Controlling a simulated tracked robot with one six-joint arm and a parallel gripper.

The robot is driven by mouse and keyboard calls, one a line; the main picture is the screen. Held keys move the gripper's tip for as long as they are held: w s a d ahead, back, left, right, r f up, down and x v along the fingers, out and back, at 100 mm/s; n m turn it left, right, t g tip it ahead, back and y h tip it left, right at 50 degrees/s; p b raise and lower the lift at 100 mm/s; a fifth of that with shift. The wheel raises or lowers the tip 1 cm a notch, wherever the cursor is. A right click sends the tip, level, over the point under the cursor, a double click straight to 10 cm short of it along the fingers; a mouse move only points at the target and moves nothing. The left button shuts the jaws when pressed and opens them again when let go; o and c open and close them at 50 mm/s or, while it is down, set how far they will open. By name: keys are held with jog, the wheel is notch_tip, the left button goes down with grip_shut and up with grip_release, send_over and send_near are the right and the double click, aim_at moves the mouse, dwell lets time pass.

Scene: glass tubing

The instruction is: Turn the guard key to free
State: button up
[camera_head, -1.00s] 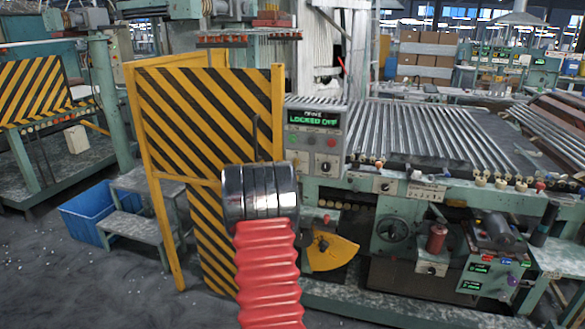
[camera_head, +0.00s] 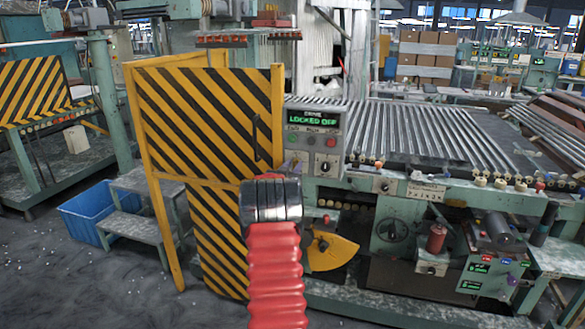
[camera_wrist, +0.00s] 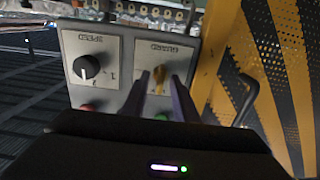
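The guard key (camera_wrist: 159,77) is a small brass key upright in the right-hand plate of the grey control panel (camera_wrist: 128,50) in the wrist view. My gripper (camera_wrist: 159,82) has its two dark fingers on either side of the key, with a visible gap between them. I cannot tell how deep the fingertips reach around it. In the head view my wrist (camera_head: 271,200) is in front of the guard, left of the panel (camera_head: 337,127), and the key cannot be made out. The panel display (camera_head: 314,118) reads "LOCKED OFF".
A black rotary knob (camera_wrist: 86,67) sits beside the key on the panel. The yellow-and-black striped guard door (camera_head: 205,115) with its dark handle (camera_head: 256,137) stands close by. The roller bed (camera_head: 430,135) extends to the right. A blue bin (camera_head: 88,212) stands on the floor at left.

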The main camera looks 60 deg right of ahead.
grip_shut()
dwell(0.3)
jog(key=shift+a, duration=0.1)
